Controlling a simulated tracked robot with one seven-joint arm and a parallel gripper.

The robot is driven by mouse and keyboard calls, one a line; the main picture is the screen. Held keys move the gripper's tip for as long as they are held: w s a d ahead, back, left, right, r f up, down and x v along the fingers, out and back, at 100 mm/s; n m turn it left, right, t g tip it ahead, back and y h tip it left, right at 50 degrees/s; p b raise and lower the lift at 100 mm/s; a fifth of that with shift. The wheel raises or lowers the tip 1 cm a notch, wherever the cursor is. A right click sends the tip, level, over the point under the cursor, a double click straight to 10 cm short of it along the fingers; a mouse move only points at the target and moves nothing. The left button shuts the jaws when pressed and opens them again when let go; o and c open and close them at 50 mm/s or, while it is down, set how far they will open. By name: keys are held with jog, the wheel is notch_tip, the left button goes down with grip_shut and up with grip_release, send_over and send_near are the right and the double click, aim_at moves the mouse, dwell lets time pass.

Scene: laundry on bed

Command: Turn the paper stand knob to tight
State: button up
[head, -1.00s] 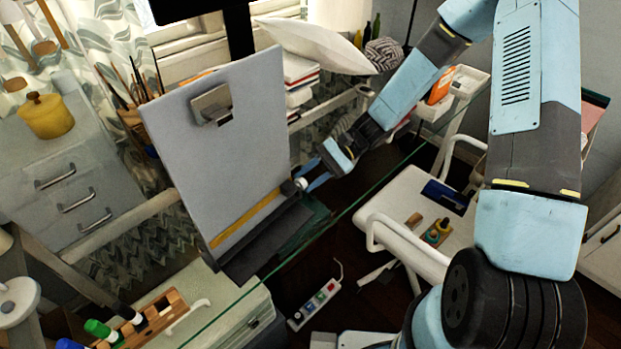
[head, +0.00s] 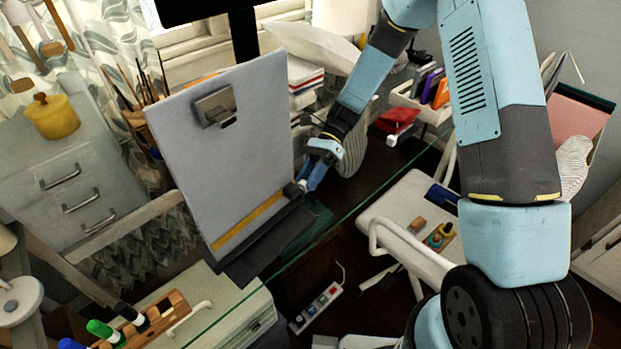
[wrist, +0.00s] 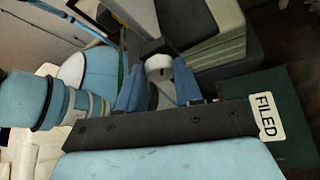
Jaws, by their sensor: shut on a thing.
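The paper stand (head: 222,140) is a tilted grey board with a clip at its top, a yellow strip low down and a dark ledge. Its small knob is at the lower right edge, mostly hidden by my fingers in the head view. In the wrist view a pale round knob (wrist: 158,63) shows between the two blue fingers. My gripper (head: 303,186) reaches in from the right and is shut on the knob; it also shows in the wrist view (wrist: 157,78). I cannot read the knob's setting.
A glass table edge runs diagonally below the stand. A white cart (head: 400,205) with small bottles stands to the right. A wooden marker holder (head: 155,322) is at the lower left. A yellow pot (head: 52,117) sits on the drawers at left. A "FILED" label (wrist: 266,117) shows in the wrist view.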

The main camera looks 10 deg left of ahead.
jog(key=m+h, duration=0.1)
jog(key=m+g, duration=0.1)
jog(key=shift+w+a+f+m+g+h, duration=0.1)
jog(key=shift+a+f+m+g+h, duration=0.1)
jog(key=shift+a+m+g+h, duration=0.15)
jog(key=shift+w+f+m+g+h, duration=0.15)
jog(key=shift+m+g+h, duration=0.6)
jog(key=shift+m, duration=0.5)
jog(key=o, duration=0.7)
jog(key=shift+o, duration=0.3)
jog(key=shift+v, duration=3.7)
jog(key=shift+f, duration=0.1)
